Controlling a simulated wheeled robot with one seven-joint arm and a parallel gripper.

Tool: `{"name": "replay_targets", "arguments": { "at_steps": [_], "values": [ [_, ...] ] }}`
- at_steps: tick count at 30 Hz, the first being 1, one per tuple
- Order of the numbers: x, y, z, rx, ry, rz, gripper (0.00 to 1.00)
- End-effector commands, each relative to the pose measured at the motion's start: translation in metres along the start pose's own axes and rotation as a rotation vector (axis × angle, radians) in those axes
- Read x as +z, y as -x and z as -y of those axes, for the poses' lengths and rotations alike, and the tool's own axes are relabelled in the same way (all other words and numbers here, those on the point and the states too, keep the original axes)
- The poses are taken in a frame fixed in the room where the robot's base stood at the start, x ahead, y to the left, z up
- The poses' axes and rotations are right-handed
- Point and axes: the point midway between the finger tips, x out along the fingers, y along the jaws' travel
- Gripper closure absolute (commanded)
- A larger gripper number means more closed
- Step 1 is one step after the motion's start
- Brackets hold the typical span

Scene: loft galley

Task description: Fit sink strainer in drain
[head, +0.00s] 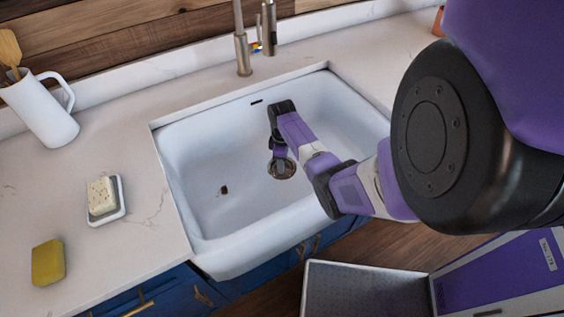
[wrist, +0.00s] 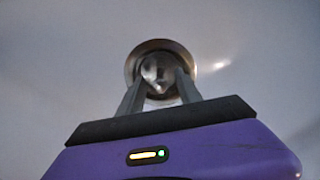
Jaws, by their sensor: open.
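The white sink (head: 210,165) is set in the counter, and its round metal drain (head: 284,168) is in the basin floor. My gripper (head: 281,162) reaches down into the sink right above the drain and hides part of it. In the wrist view the drain's metal ring (wrist: 135,62) surrounds a shiny round metal piece (wrist: 158,72), which looks like the strainer. The fingers of my gripper (wrist: 160,92) are apart, one on each side of that piece. I cannot tell whether they touch it or whether it sits fully down in the drain.
A small brown bit (head: 224,190) lies on the basin floor. A faucet (head: 243,52) stands behind the sink. On the left counter are a white pitcher (head: 42,112) with wooden utensils, a soap dish (head: 121,208) with soap, and a yellow sponge (head: 47,262).

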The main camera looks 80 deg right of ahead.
Motion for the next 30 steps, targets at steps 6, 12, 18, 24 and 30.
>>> {"name": "replay_targets", "arguments": {
  "at_steps": [6,12,18,24,30],
  "values": [
    [-0.001,0.023,-0.001,0.003,0.0,-0.002,0.59],
    [0.0,0.055,0.0,0.002,0.0,-0.002,0.59],
    [0.0,0.074,0.0,0.001,0.0,-0.001,0.59],
    [0.0,0.078,0.0,0.0,0.0,0.0,0.59],
    [0.0,0.077,0.0,0.0,0.0,0.0,0.59]
  ]
}}
